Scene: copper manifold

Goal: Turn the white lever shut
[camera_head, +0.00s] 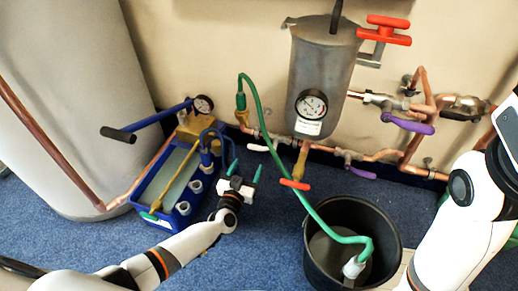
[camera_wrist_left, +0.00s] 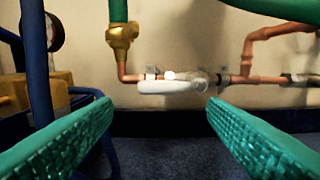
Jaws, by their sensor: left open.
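The white lever (camera_head: 258,148) sits on the low copper pipe by the wall, left of the grey metal tank. In the left wrist view the white lever (camera_wrist_left: 172,87) lies level, roughly along the pipe, just in front of it. My left gripper (camera_head: 245,170) is open, with green fingertips pointing at the wall. The lever is ahead of the fingers, between them in the left wrist view (camera_wrist_left: 158,110), and appears apart from them. My right arm (camera_head: 470,200) shows at the right; its gripper is out of view.
A green hose (camera_head: 262,112) runs from the pipe into a black bucket (camera_head: 315,225). A blue pump tank (camera_head: 182,205) stands left of my left gripper. Purple levers (camera_head: 408,124), an orange-red lever (camera_head: 294,184) and a gauge (camera_head: 311,104) are to the right.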

